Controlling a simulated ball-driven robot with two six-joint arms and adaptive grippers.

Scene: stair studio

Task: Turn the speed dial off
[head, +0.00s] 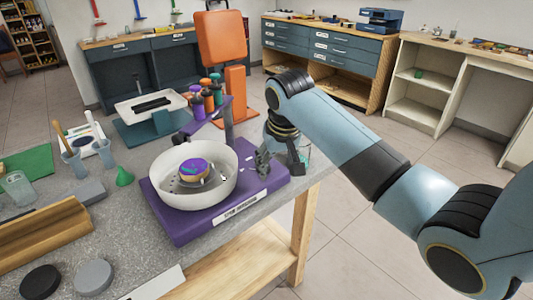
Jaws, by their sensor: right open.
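The machine with a purple base (188,229) stands on the bench corner and carries a white round bowl (222,195). A multicoloured round piece (194,169) sits in the middle of the bowl. A white label (243,204) is on the base's front edge; its print is too small to read surely. My right gripper (278,166) is open, pointing down over the right end of the base, just right of the bowl. I cannot make out the speed dial; the gripper covers part of that end. My left gripper is not in view.
A clear jar (303,146) stands behind my right gripper, partly hidden. An orange stand (221,45), bottles (197,106) and a white tray (150,106) are behind the machine. Floor is clear beyond the bench's right edge.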

